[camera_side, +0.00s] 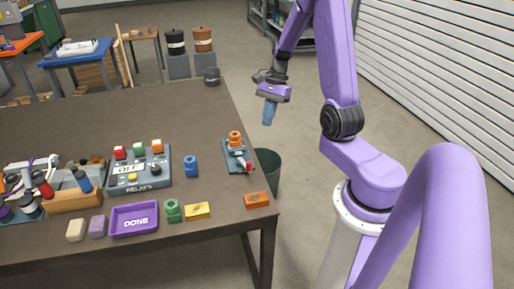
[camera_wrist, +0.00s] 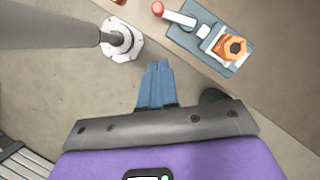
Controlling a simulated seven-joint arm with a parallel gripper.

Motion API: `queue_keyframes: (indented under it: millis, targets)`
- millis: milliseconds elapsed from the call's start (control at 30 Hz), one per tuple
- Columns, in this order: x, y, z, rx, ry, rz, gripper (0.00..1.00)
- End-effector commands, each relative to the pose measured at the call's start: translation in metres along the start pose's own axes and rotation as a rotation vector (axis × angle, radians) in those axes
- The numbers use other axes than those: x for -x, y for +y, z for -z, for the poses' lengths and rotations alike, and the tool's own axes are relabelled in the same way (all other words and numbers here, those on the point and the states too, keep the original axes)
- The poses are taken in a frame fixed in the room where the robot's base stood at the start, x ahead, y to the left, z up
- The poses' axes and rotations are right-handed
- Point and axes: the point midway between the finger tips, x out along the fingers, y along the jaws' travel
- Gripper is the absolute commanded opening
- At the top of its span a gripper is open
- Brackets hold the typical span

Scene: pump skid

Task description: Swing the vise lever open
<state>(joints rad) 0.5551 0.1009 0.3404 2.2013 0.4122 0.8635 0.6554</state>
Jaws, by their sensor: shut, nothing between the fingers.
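The vise (camera_side: 238,154) stands near the right edge of the brown table, on a grey-blue base, with an orange hex part on top. In the wrist view the vise base (camera_wrist: 183,41) is at the upper right, with the orange hex part (camera_wrist: 234,47) on it. The vise lever (camera_side: 244,163) has a red tip. In the wrist view the lever (camera_wrist: 178,15) points left, its red knob at the table edge side. My gripper (camera_side: 268,115) is shut and empty, off the table's right side, above the floor. Its blue fingers (camera_wrist: 157,70) are together, apart from the vise.
A dark bin (camera_side: 268,170) stands on the floor beside the table. An orange block (camera_side: 256,200), a blue part (camera_side: 191,166) and a relay box (camera_side: 139,172) are on the table near the vise. A purple DONE tray (camera_side: 134,219) lies further left.

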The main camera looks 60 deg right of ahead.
Motion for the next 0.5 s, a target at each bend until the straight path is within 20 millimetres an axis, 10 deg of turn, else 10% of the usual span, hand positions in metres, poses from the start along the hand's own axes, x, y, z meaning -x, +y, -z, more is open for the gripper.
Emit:
queue_keyframes:
  millis: [500]
  targets:
    - [0.0008, -0.0039, 0.01, -0.008, -0.001, 0.0, 0.0]
